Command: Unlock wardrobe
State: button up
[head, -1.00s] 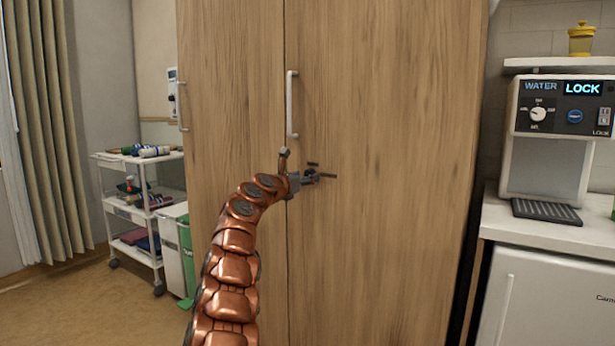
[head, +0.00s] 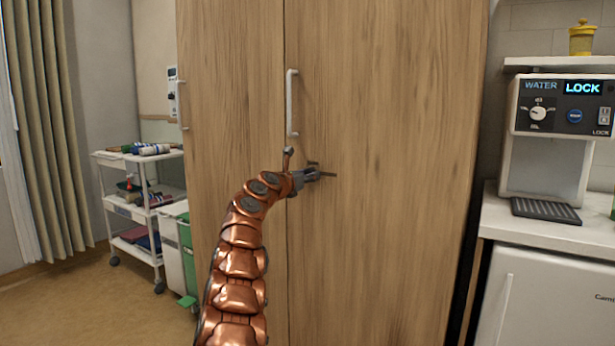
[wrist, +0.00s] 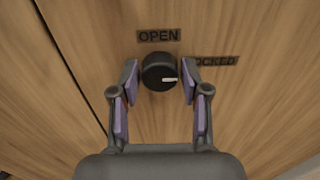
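The wooden wardrobe (head: 390,120) stands straight ahead with its doors shut and a metal handle (head: 292,104) by the seam. In the wrist view a round black lock knob (wrist: 159,72) sits on the door. Its pale pointer mark points right, roughly toward the "LOCKED" label (wrist: 216,61). The "OPEN" label (wrist: 159,36) is above the knob. My gripper (wrist: 158,76) is open, with one finger on each side of the knob and small gaps showing. In the head view my gripper (head: 312,174) is at the door below the handle, and it hides most of the knob.
A white trolley (head: 140,212) with supplies and a bin (head: 178,250) stand to the left. A water dispenser (head: 550,145) sits on a counter (head: 530,228) to the right, above a small white fridge (head: 550,295). The floor at left is clear.

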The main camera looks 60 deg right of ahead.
jog(key=c, duration=0.7)
jog(key=shift+n, duration=0.3)
jog(key=n+p, duration=0.3)
jog(key=n, duration=0.1)
jog(key=shift+r, duration=0.2)
jog(key=n+p, duration=0.4)
jog(key=shift+s+r+n, duration=0.1)
jog(key=shift+n, duration=0.3)
jog(key=n+p, duration=0.6)
jog(key=p, duration=0.1)
jog(key=shift+n+p, duration=0.3)
jog(key=shift+n, duration=0.1)
jog(key=shift+n+p, duration=0.9)
jog(key=shift+p, duration=0.1)
jog(key=shift+f, duration=0.2)
